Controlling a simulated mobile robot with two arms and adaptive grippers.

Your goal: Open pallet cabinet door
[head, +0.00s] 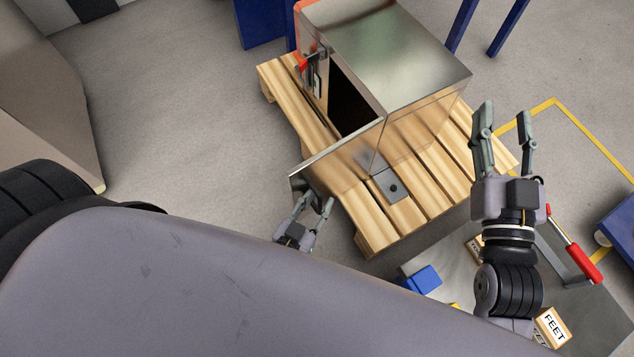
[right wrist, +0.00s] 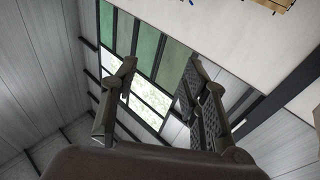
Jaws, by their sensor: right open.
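A shiny metal cabinet (head: 410,45) sits on a wooden pallet (head: 413,211) in the head view. Its door (head: 347,158) stands swung out from the cabinet's front, and the dark interior shows behind it. A latch with a red part (head: 302,64) is on the far side of the opening. My left gripper (head: 317,198) is at the door's free end, its fingers apart; I cannot tell whether they touch the door. My right gripper (head: 505,113) is open and empty, raised to the right of the cabinet; its spread fingers also show in the right wrist view (right wrist: 158,92).
A grey surface (head: 595,312) at lower right carries a red-handled lever (head: 583,263), a blue block (head: 422,279) and a box marked FEET (head: 552,328). Blue posts (head: 508,27) stand behind the cabinet. The floor left of the pallet is clear.

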